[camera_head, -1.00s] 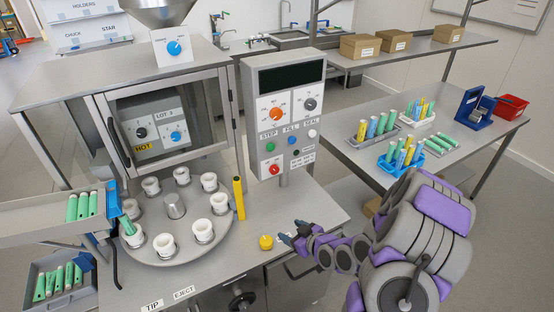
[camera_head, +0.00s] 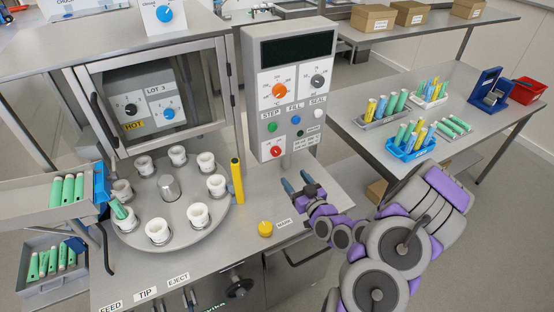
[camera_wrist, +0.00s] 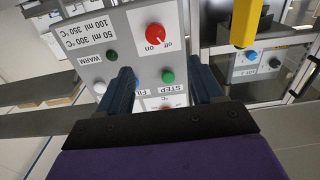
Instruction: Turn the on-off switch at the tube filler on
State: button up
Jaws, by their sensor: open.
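The on-off switch is a red knob (camera_head: 276,151) at the lower left of the tube filler's grey control panel (camera_head: 290,92). In the wrist view the panel appears upside down, and the red knob (camera_wrist: 155,35) shows with "off" and "on" lettering beside it. I cannot tell which its mark points to. My gripper (camera_head: 297,183) is open and empty, its blue fingers below and in front of the panel, apart from the knob. In the wrist view my gripper (camera_wrist: 164,80) has its fingers spread, with the knob visible beyond the gap between them.
A yellow upright rod (camera_head: 238,182) stands left of the panel, beside the turntable (camera_head: 185,225) with white cups. A yellow button (camera_head: 265,229) sits on the machine top (camera_head: 305,210). A table (camera_head: 460,125) with tube racks stands at right.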

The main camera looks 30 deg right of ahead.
aim_at(277, 152)
jog(key=w+b, duration=0.3)
jog(key=w, duration=0.1)
jog(key=w+b, duration=0.2)
jog(key=w, duration=0.2)
jog(key=w+b, duration=0.3)
jog(key=w, duration=0.1)
jog(key=shift+d+f+b, duration=0.1)
jog(key=shift+d+b, duration=0.2)
jog(key=shift+d, duration=0.1)
jog(key=shift+w+a, duration=0.35)
jog(key=shift+w, duration=0.5)
jog(key=shift+d, duration=0.15)
jog(key=shift+d, duration=0.1)
jog(key=shift+c, duration=1.3)
jog(key=c, duration=0.8)
